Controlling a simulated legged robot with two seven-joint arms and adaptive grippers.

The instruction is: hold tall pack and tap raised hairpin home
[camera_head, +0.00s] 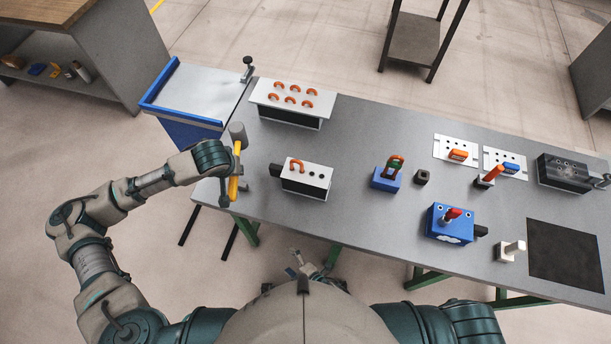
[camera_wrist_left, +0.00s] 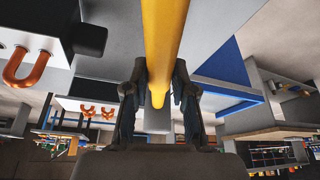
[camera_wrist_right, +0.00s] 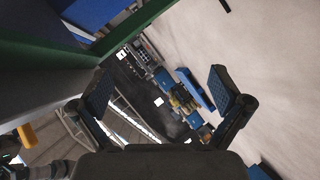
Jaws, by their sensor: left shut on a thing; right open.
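My left gripper (camera_head: 230,172) is shut on the yellow handle (camera_head: 234,184) of a mallet, above the table's left front edge. The mallet's grey head (camera_head: 237,132) points away from me; the handle (camera_wrist_left: 160,45) fills the middle of the left wrist view. Right of it stands a dark block with a white top (camera_head: 318,172) and a side grip (camera_head: 275,170). An orange hairpin (camera_head: 297,165) stands up from its left end, and shows in the left wrist view (camera_wrist_left: 25,68). My right gripper (camera_head: 308,266) is low by the table's front edge, open and empty.
A larger white-topped block (camera_head: 322,103) with several orange hairpins stands behind. Blue blocks (camera_head: 385,180) (camera_head: 448,232), white plates (camera_head: 455,142) and a dark mat (camera_head: 565,255) lie to the right. A blue-edged tray (camera_head: 205,95) adjoins the table's left end.

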